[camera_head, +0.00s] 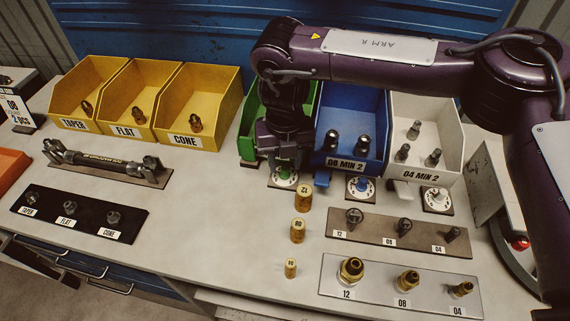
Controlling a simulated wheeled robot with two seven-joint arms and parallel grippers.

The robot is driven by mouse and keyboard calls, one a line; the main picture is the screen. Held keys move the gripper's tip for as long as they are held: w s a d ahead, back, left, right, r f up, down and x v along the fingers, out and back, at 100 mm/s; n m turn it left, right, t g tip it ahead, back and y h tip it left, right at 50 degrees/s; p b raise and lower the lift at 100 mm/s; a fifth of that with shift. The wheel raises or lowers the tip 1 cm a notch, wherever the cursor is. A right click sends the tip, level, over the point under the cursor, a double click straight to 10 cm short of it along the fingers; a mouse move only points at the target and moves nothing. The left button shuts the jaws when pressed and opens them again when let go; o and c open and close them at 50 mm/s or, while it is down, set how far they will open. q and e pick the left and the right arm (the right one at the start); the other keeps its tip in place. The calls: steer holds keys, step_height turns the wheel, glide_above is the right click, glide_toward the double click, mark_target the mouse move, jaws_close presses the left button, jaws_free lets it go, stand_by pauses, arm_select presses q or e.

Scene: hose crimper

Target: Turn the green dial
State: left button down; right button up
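The green dial (284,172) is a small green knob on a round white scale, on the bench in front of the green bin (247,131). My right gripper (284,163) points down directly over the dial, its fingertips at or very close to the knob. The dark fingers blend together, so I cannot tell whether they grip the knob or stand open around it. The gripper and wrist hide much of the green bin and part of the dial. My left gripper is not in view.
Brass cylinders (303,200) stand just in front of the green dial. Yellow bins (199,104) stand left. Bare bench lies front-left of the dial.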

mark_target(285, 168)
step_height(285, 168, up, 6)
steer(key=shift+r, duration=0.1)
stand_by(0.6)
